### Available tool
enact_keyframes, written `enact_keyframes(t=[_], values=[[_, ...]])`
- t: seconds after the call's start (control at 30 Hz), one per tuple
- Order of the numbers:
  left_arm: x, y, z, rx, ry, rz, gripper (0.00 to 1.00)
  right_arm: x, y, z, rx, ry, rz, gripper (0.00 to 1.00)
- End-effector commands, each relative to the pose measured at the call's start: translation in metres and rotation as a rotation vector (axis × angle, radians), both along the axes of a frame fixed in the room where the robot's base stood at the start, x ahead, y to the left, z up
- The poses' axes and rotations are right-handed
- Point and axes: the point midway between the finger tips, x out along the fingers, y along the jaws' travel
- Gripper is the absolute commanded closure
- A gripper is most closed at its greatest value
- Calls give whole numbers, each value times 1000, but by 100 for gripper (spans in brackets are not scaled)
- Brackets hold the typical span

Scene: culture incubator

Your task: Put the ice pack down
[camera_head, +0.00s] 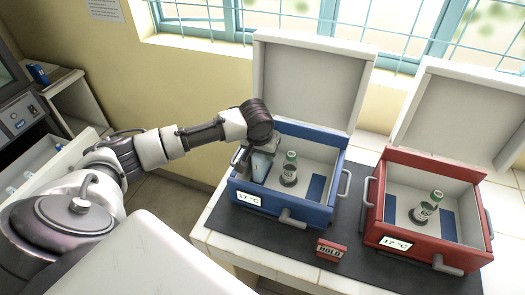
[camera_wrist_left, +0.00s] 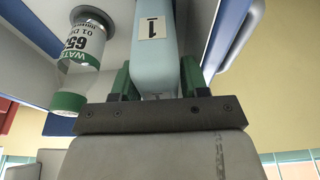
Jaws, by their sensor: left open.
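The ice pack (camera_head: 261,166) is pale blue and stands upright inside the open blue cooler box (camera_head: 277,207), near its left wall. In the left wrist view the ice pack (camera_wrist_left: 157,52) carries a white label with a "1". My left gripper (camera_head: 247,157) reaches down into the blue box. Its green fingers (camera_wrist_left: 157,82) are open, one on each side of the ice pack; a slight gap or light contact cannot be told apart. The pack's lower end is hidden in the head view. My right gripper is not in view.
A green-capped vial (camera_head: 289,168) stands in the blue box, right of the ice pack; it also shows in the left wrist view (camera_wrist_left: 83,50). A flat blue patch (camera_head: 316,188) lies beyond it. A red cooler box (camera_head: 412,244) and a red "HOLD" sign (camera_head: 331,251) are to the right.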

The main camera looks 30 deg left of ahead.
Motion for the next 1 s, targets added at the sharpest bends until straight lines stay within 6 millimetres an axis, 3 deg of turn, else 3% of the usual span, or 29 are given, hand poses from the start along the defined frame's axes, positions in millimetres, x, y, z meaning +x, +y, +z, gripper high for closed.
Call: enact_keyframes(t=[0.17, 0.63, 0.8, 1.0], values=[[-2, 0, 14, 0, -4, -1, 55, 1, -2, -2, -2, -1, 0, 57], [-26, -6, 103, 0, -3, 0, 55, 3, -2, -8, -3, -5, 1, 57], [-31, -7, 117, 0, -1, -1, 55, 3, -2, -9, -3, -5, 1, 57], [-31, -7, 119, 0, 0, -1, 55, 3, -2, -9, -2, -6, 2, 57]])
